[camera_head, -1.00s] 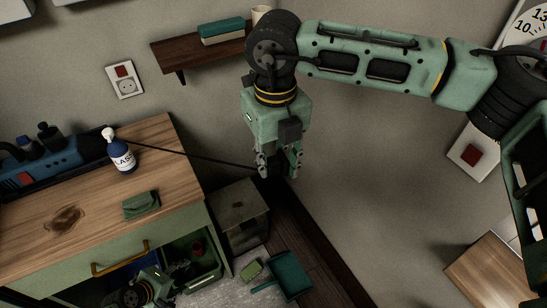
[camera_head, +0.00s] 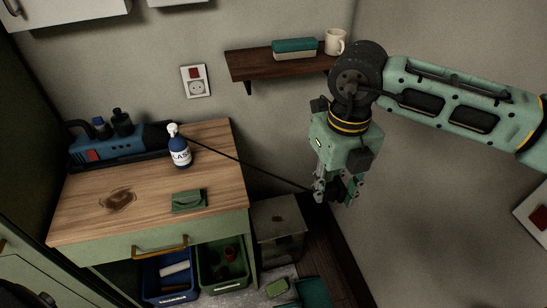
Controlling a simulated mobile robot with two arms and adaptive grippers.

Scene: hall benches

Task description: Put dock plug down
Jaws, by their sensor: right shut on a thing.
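My right gripper (camera_head: 338,192) hangs pointing down, in front of the wall and to the right of the bench. It is shut on the dock plug, a dark piece largely hidden between the fingers. A thin black cord (camera_head: 250,165) runs taut from the back of the bench to this gripper. The gripper is in the air, above and to the right of a small grey-green cabinet (camera_head: 278,228). My left gripper is not in view.
The wooden bench (camera_head: 90,220) holds a blue device (camera_head: 110,148), a spray bottle (camera_head: 180,152) and a green pouch (camera_head: 189,201). Blue (camera_head: 170,297) and green (camera_head: 208,283) bins sit below. A wall shelf (camera_head: 250,66) bears a box and mug. A wall socket (camera_head: 196,88) is above the bench.

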